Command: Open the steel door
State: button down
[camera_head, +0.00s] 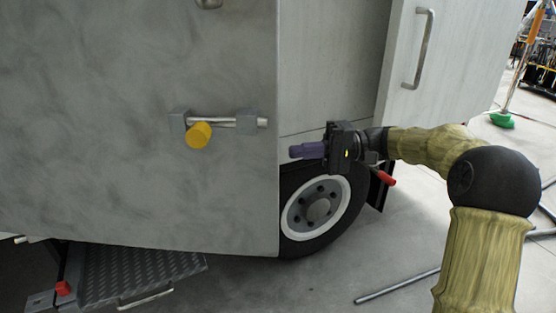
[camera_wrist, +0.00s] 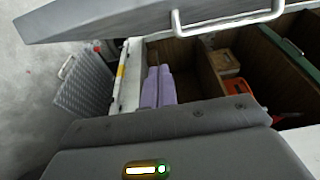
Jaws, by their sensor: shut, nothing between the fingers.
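The large grey steel door (camera_head: 130,120) fills the left of the head view. My gripper (camera_head: 293,151) is just right of that edge, fingers shut and empty, pointing left. Its purple fingers show in the wrist view (camera_wrist: 158,88). There, a grey panel (camera_wrist: 140,22) with a pale handle (camera_wrist: 228,22) stands away from an open compartment with wooden partitions (camera_wrist: 188,62). I cannot tell whether the fingers touch the door.
A truck wheel (camera_head: 316,208) is below my gripper. Another pale panel with an upright handle (camera_head: 420,50) is at upper right. A tread-plate step (camera_head: 140,272) juts out at lower left.

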aim_at(256, 166)
jog(key=shift+s+a+b, duration=0.45)
jog(key=shift+s+a, duration=0.65)
jog(key=shift+a, duration=0.4)
jog(key=shift+s+a+b, duration=0.45)
jog(key=shift+s+a, duration=0.7)
jog(key=shift+a, duration=0.35)
jog(key=shift+s+a+b, duration=0.45)
jog(key=shift+s+a, duration=0.65)
jog(key=shift+a, duration=0.4)
jog(key=shift+w, duration=0.1)
